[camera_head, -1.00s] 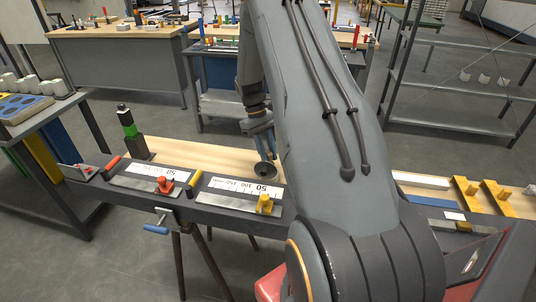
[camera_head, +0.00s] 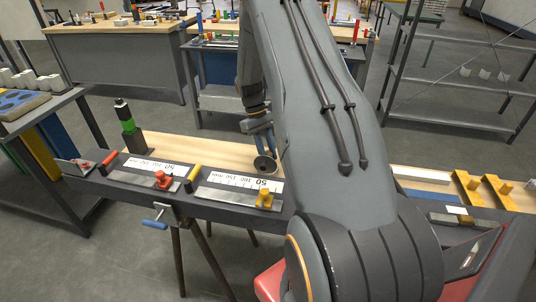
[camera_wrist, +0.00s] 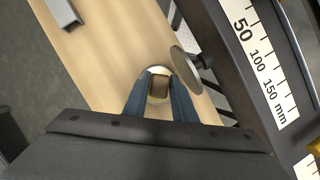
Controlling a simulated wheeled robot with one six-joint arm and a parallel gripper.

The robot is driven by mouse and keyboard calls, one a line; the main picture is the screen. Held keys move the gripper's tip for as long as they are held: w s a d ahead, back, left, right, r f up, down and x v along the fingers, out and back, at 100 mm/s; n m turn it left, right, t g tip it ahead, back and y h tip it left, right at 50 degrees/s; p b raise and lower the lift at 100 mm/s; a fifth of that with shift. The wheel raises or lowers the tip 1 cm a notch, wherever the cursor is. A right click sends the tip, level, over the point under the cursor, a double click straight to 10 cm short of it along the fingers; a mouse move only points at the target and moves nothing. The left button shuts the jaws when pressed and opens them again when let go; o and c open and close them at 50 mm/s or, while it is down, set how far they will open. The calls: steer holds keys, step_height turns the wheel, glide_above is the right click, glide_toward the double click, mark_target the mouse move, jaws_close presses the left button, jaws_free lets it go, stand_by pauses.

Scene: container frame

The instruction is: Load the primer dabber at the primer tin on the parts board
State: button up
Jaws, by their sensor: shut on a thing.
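My gripper (camera_head: 264,150) is pointed down over the pale wooden board (camera_head: 210,150) at mid picture in the head view. In the wrist view its two blue fingers (camera_wrist: 160,98) are shut on a small brown piece (camera_wrist: 160,86), which looks like the primer dabber, mostly hidden by the fingers. A pale round rim shows around the fingertips. A grey-brown disc (camera_wrist: 186,69) stands tilted just right of them, with a dark bracket behind it. In the head view a round disc shows below the fingers. I cannot tell which round part is the primer tin, or whether the dabber touches it.
A dark rail with white millimetre scales (camera_head: 240,184) runs along the board's front, with red (camera_head: 163,180) and yellow (camera_head: 264,198) clamps. A black-and-green post (camera_head: 127,124) stands at the left. Yellow brackets (camera_head: 468,187) lie at the right. The board between post and gripper is mostly clear.

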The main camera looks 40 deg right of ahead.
mark_target(268, 152)
steer(key=shift+f+b, duration=0.3)
steer(key=shift+f, duration=0.3)
stand_by(1.5)
steer(key=shift+r+p, duration=1.65)
steer(key=shift+r, duration=1.95)
